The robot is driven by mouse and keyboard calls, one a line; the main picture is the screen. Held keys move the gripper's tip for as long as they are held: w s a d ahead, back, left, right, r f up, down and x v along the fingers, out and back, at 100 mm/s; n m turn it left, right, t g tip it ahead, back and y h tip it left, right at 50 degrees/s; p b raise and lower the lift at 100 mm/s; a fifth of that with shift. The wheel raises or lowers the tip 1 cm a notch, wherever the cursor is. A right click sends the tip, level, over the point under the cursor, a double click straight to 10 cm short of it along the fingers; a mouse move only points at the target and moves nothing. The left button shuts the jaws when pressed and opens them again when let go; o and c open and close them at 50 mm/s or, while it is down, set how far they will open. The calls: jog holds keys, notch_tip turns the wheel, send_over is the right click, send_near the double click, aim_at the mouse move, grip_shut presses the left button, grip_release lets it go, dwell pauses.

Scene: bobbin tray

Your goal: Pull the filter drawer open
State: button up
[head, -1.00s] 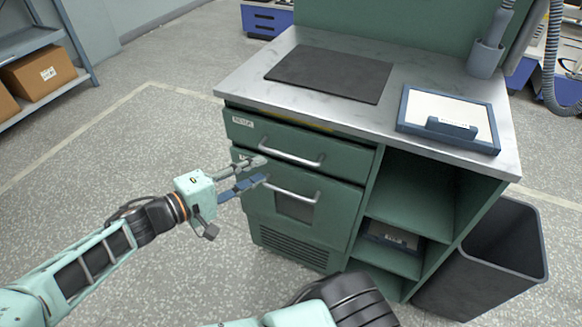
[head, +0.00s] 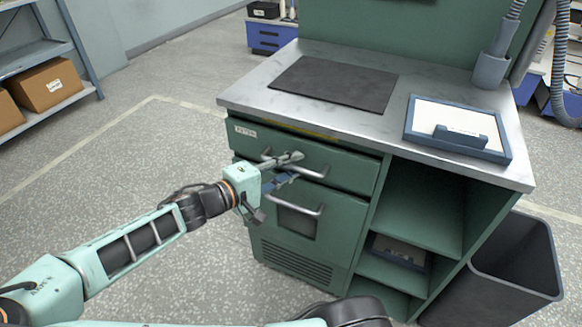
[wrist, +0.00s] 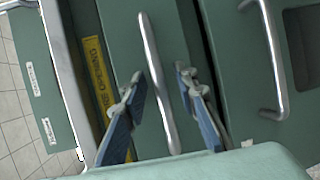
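The green cabinet has an upper drawer (head: 352,172) with a silver bar handle (head: 316,174) and a small label too blurred to read. Below it is a lower front (head: 342,222) with its own bar handle (head: 302,211) and a dark window. I cannot read which is the filter drawer. Both look closed. My gripper (head: 288,168) is open at the upper handle. In the wrist view, its two fingers (wrist: 160,76) stand on either side of the upper handle (wrist: 150,45), apart from it. The lower handle (wrist: 272,60) lies to their right.
A grey worktop (head: 250,92) overhangs the drawers and carries a black mat (head: 335,85) and a blue-framed tray (head: 410,140). Open shelves (head: 420,205) are to the right, then a dark bin (head: 510,255). Floor at the left is clear up to a rack with boxes (head: 48,84).

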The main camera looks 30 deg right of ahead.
grip_shut()
dwell(0.3)
jog(key=shift+s+a+r+p, duration=0.1)
jog(key=shift+s+a+p, duration=0.15)
jog(key=shift+a+p, duration=0.15)
jog(key=s+a+p, duration=1)
jog(key=s+a, duration=0.7)
jog(key=a, duration=0.5)
jog(key=shift+s+a, duration=0.15)
jog(key=shift+s, duration=0.05)
grip_release()
